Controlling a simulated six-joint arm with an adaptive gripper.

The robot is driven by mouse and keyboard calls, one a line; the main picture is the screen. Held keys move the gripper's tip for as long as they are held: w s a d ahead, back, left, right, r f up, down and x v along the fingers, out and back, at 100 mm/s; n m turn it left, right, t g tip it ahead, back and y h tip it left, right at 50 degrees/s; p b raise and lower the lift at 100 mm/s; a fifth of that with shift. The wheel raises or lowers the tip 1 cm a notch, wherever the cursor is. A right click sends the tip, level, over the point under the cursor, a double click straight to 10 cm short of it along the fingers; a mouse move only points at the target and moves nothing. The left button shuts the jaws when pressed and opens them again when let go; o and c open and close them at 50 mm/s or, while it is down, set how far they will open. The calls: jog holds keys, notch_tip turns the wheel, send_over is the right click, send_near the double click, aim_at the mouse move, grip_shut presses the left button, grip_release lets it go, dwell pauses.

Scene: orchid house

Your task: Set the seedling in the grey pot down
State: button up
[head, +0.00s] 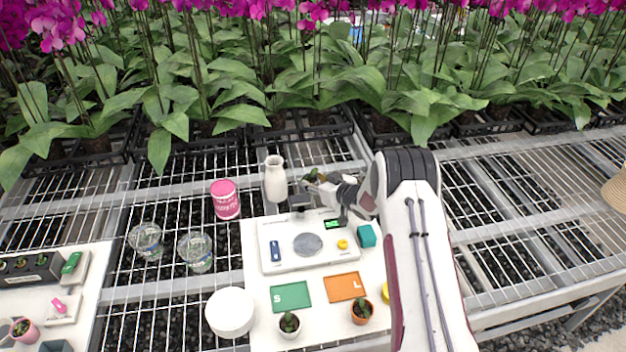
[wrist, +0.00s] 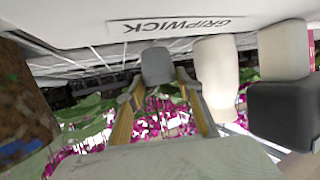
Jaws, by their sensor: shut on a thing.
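My gripper (head: 318,192) is out over the back edge of the white work board (head: 251,240) in the head view, shut on the seedling. The seedling's dark green leaves (head: 315,175) show just behind the gripper. The gripper hides most of its pot, so I cannot make out the pot's colour or full tilt there. The wrist view is upside down, with my gripper's parts close up. I cannot clearly separate the pot from the gripper in it. The seedling appears raised, near the back of the white scale (head: 275,262).
A white vase (head: 275,180) stands close left of my gripper, with a pink tin (head: 225,200) beyond. A green mat (head: 290,295) and an orange mat (head: 345,286) lie in front of the scale. Potted seedlings (head: 289,324) (head: 361,311) stand at the front. A teal block (head: 366,236) lies right.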

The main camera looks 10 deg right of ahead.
jog(key=shift+f, duration=0.15)
jog(key=o, duration=1.1)
jog(key=shift+s+f, duration=0.1)
jog(key=shift+o, duration=0.2)
jog(key=shift+r, duration=0.5)
jog(key=shift+s+d+r, duration=0.1)
jog(key=shift+r, duration=0.1)
jog(key=shift+r+v, duration=0.2)
jog(key=shift+v, duration=5.6)
jog(key=shift+r, duration=0.1)
